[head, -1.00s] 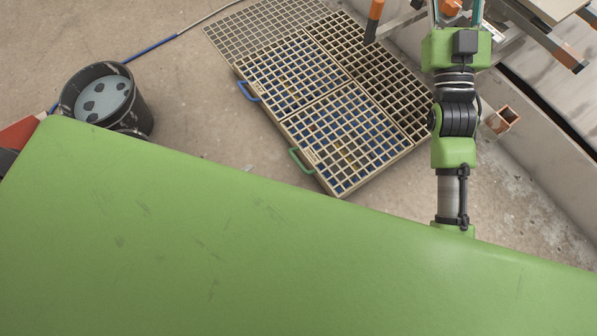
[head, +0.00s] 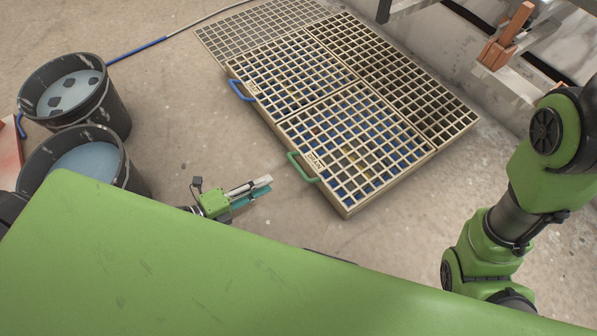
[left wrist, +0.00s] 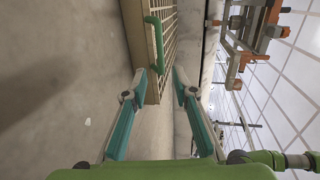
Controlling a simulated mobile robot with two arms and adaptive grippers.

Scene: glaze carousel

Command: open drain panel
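Two grid panels lie side by side on the floor in the head view, looking flat and closed. The near panel (head: 357,128) has a green handle (head: 301,167); the far panel (head: 291,72) has a blue handle (head: 240,90). Each has a small label too small to read for sure. My left gripper (head: 271,185) is low, just left of the green handle and apart from it. In the left wrist view its fingers (left wrist: 160,74) are spread and empty, with the green handle (left wrist: 155,45) ahead of them. My right arm shows at the right; its gripper is out of view.
Two dark buckets, a rear one (head: 112,100) and a nearer one (head: 131,178), stand at the left. More grating (head: 392,78) lies behind the panels. A low wall with an orange-brown fixture (head: 507,38) is at the upper right. Bare floor surrounds the panels' near side.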

